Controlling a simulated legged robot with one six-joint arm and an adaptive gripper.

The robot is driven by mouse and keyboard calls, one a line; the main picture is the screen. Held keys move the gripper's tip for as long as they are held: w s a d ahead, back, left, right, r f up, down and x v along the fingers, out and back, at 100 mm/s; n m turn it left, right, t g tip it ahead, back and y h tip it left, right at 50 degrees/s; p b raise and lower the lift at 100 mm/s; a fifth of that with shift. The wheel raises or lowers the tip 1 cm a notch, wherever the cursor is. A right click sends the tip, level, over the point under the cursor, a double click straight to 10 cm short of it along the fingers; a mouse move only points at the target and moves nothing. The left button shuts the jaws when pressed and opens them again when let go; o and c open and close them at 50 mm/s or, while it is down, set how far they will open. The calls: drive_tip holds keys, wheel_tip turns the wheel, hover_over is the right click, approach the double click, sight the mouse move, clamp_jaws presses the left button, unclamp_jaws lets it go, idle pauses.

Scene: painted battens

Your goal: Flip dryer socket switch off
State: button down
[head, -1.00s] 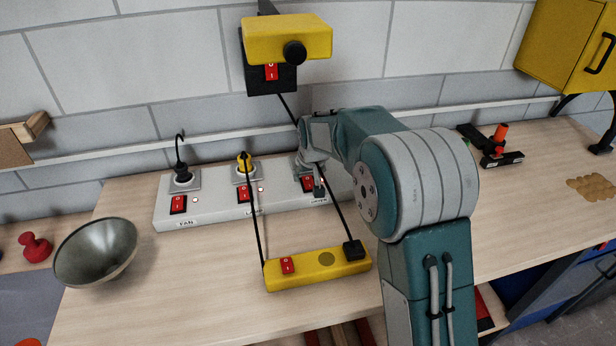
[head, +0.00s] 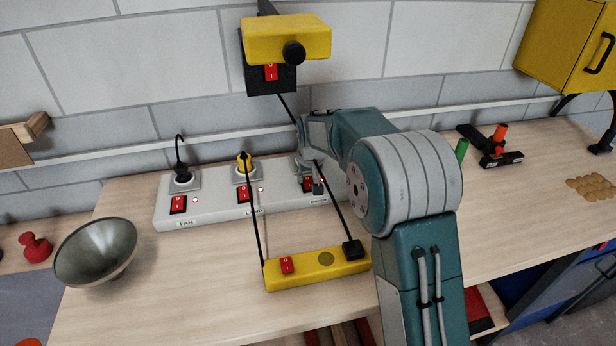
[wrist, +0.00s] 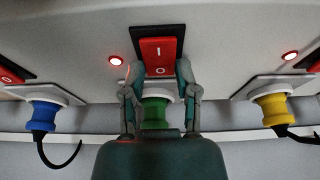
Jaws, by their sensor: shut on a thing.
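The white power strip (head: 215,212) lies along the back of the bench. It has red rocker switches under its sockets. A green plug (wrist: 156,112) is in the socket behind my fingers.
The fan switch (head: 178,204) and lamp switch (head: 243,193) are to the left. A yellow switch bar (head: 300,268) lies in front, with black cords nearby. A yellow box (head: 287,38) hangs above. A metal bowl (head: 97,252) stands at left. A blue plug (wrist: 43,116) neighbours the green one.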

sight(308, 184)
drive_tip(key=shift+w+a+f+g, duration=0.1)
drive_tip(key=shift+w+f+g, duration=0.1)
drive_tip(key=shift+g, duration=0.8)
drive_tip(key=shift+c, duration=1.8)
unclamp_jaws()
wheel_tip(308, 184, up, 12)
drive_tip(key=s, duration=0.1)
drive_tip(key=shift+s, duration=0.25)
drive_tip(key=shift+f, duration=0.1)
